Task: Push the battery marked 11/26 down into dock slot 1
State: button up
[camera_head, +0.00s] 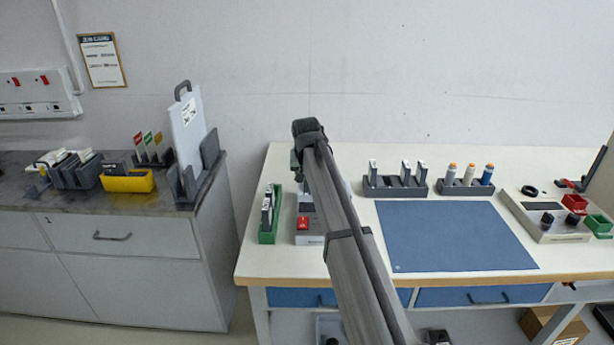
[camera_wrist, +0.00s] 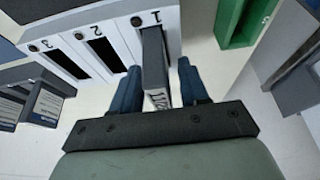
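The dock (camera_wrist: 118,14) is a white block with dark slots numbered 3, 2 and 1 in the wrist view. The battery (camera_wrist: 154,62) is grey and stands at slot 1, its far end at the slot mouth; how deep it sits I cannot tell. Its marking is partly cut off, with "11/2" readable. My gripper (camera_wrist: 159,66) has its two blue fingers on either side of the battery, with a gap seen at each side. Slots 2 (camera_wrist: 103,52) and 3 (camera_wrist: 62,62) look empty. In the head view my arm hides most of the dock (camera_head: 310,240) and the gripper.
A green rack (camera_wrist: 232,22) stands close by the dock's slot 1 side; it holds batteries in the head view (camera_head: 277,228). A grey rack (camera_head: 396,188) with white-topped batteries stands right of my arm. A blue mat (camera_head: 455,237) lies clear on the table.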

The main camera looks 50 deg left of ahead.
jog(key=shift+o, duration=0.7)
jog(key=v, duration=1.4)
jog(key=shift+f, duration=0.1)
